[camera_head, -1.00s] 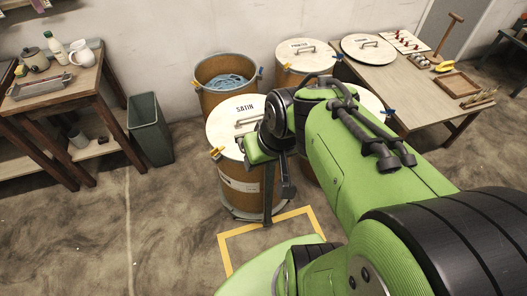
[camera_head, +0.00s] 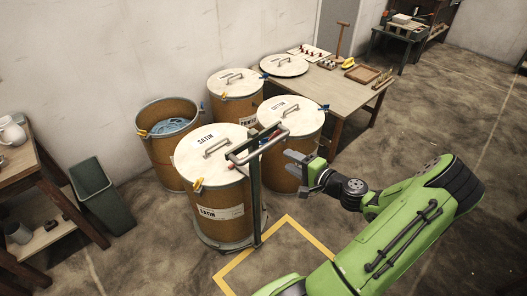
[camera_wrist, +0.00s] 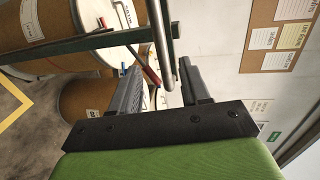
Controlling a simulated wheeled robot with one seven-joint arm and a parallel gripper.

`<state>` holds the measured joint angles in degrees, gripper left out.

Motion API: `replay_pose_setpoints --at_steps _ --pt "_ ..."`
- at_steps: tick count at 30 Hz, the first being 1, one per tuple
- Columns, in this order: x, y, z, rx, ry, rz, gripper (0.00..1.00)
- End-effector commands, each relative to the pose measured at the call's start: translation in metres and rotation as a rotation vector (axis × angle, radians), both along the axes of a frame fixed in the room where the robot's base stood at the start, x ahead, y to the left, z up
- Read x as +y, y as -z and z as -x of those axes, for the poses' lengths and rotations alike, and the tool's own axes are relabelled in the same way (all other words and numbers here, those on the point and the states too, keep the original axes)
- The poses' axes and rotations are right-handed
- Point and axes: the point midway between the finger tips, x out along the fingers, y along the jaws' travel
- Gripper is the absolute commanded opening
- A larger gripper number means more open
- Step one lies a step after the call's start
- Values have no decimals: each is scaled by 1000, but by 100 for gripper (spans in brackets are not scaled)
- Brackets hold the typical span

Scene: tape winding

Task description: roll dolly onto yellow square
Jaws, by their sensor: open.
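The dolly is a low base under the SATIN drum (camera_head: 212,190), with an upright post (camera_head: 256,205) and a looped metal handle (camera_head: 258,143) at lid height. The yellow square (camera_head: 306,232) is a tape outline on the floor, in front and to the right of the dolly. The drum stands behind its edge, and the post's foot is close to the tape. My gripper (camera_head: 303,166) is open and empty, right of the handle and apart from it in the head view. In the wrist view, the handle bar (camera_wrist: 162,35) crosses ahead of my open fingers (camera_wrist: 157,78). My arm hides part of the square.
Other drums stand close behind: an open one with blue contents (camera_head: 168,135), and lidded ones (camera_head: 235,85) and (camera_head: 290,112). A wooden table (camera_head: 340,92) holds tools at the back. A green bin (camera_head: 103,195) stands left. The floor on the right is open.

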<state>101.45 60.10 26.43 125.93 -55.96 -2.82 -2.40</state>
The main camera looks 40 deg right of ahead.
Motion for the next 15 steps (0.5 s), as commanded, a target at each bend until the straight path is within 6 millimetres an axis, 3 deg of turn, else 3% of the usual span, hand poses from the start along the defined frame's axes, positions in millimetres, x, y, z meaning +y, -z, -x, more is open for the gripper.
replay_pose_setpoints --at_steps 9,15 --pt "4 17 -81 0 -6 1 46" --pt "5 24 -114 2 -4 0 46"
